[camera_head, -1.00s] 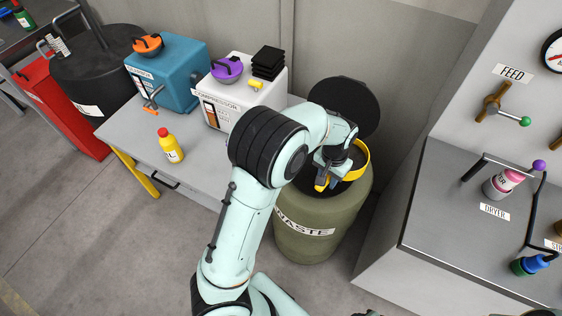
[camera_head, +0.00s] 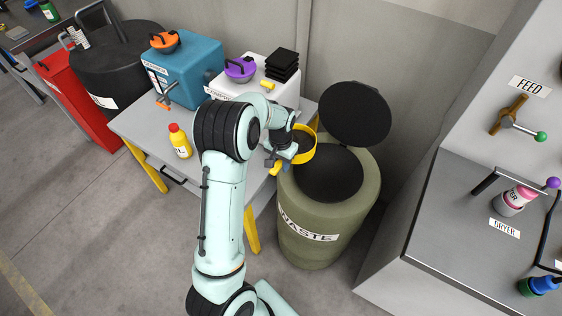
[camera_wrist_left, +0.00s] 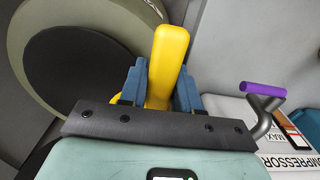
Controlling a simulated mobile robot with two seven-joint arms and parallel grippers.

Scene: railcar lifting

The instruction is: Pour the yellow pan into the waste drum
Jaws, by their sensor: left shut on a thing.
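My left gripper (camera_head: 277,163) is shut on the pan's handle, which also shows in the left wrist view (camera_wrist_left: 167,60) between the blue fingers (camera_wrist_left: 158,88). The olive waste drum (camera_head: 316,235) stands open, its black lid (camera_head: 355,113) tipped up at the back. The drum's opening looks dark, and its contents cannot be told. My right gripper is not in view.
A grey table (camera_head: 128,124) left of the drum holds a yellow bottle (camera_head: 180,141), a blue box (camera_head: 186,75) and the white compressor (camera_head: 284,98). A grey counter (camera_head: 440,230) with the dryer fittings stands to the right.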

